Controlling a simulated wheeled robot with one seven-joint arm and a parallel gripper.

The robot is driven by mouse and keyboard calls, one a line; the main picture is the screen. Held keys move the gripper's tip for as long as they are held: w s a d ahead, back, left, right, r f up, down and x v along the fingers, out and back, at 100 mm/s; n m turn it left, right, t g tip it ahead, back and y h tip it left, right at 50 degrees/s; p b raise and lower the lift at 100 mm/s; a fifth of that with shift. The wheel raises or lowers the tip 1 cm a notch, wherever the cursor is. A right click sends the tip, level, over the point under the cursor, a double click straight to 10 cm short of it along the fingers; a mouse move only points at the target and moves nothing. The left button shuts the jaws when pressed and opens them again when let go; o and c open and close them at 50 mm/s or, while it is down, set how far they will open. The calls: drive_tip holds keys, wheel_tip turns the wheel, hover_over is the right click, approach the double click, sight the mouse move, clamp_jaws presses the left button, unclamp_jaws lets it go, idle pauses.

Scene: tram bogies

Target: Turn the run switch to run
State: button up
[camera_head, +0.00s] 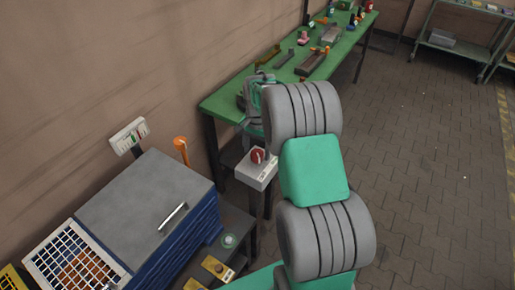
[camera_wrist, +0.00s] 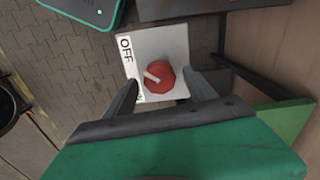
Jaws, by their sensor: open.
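The run switch is a red round knob (camera_wrist: 158,77) with a white pointer bar, on a pale grey box (camera_wrist: 176,45). An "OFF" label reads along the box's left edge in the wrist view; the lower label is mostly hidden by a finger. The white bar points left, slightly up, toward the label strip. In the head view the knob (camera_head: 258,156) sits on top of the box (camera_head: 254,177). My gripper (camera_wrist: 160,82) is open, one finger to each side of the knob in the picture. I cannot tell whether they touch it.
A green workbench (camera_head: 225,103) with several tools and parts stands along the wall. A blue drawer cabinet (camera_head: 140,195) with a grey top and a wire basket (camera_head: 72,262) are at the left. Open paved floor (camera_head: 425,170) lies to the right.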

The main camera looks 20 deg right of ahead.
drive_tip(key=shift+c, duration=0.2)
drive_tip(key=c, duration=1.3)
